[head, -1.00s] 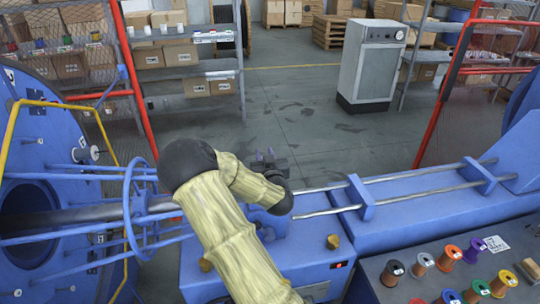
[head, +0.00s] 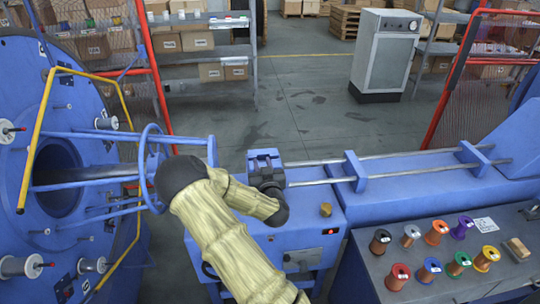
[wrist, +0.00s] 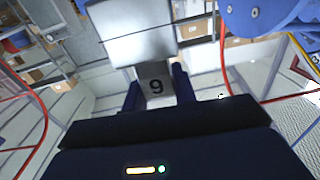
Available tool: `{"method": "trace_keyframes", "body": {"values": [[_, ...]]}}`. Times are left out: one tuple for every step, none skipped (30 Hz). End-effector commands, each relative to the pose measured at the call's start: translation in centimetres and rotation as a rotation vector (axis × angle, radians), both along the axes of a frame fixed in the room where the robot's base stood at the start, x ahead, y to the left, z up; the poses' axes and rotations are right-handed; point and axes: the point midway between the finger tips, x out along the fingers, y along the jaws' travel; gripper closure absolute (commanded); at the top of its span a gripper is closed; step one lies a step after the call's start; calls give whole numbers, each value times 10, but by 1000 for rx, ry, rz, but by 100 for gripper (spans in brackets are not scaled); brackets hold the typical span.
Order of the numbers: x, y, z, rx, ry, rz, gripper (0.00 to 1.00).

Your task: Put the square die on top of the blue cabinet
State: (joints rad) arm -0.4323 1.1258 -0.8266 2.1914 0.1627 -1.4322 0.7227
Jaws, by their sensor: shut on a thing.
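In the head view my gripper (head: 266,172) is dark, near a blue upright on the machine's middle; the die cannot be made out there.
A brass knob (head: 325,210) stands on the blue box's top. Steel rods (head: 400,154) run right from it. Blue strander tubes (head: 110,132) lie to the left. Coloured spools (head: 430,265) stand on a dark table at right. A grey cabinet (head: 383,55) stands behind on open floor.

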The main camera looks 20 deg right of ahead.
Motion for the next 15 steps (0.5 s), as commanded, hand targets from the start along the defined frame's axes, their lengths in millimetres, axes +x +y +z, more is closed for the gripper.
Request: {"method": "trace_keyframes", "body": {"values": [[-1,5,-7,-1,0,5,100],[-1,8,-10,-1,0,8,100],[-2,12,-16,-2,0,13,100],[-3,15,-20,-2,-1,15,100],[-3,18,-24,-2,0,19,100],[-5,23,-31,-2,1,23,100],[-6,26,-35,-2,0,27,100],[-7,31,-41,-1,2,33,100],[-9,36,-48,-1,1,37,100],[-11,40,-54,-1,3,42,100],[-13,44,-60,-1,2,47,100],[-16,51,-69,-2,3,55,100],[-19,56,-77,-2,5,61,100],[-22,61,-85,-2,4,68,100],[-28,68,-96,-4,5,77,100]]}}
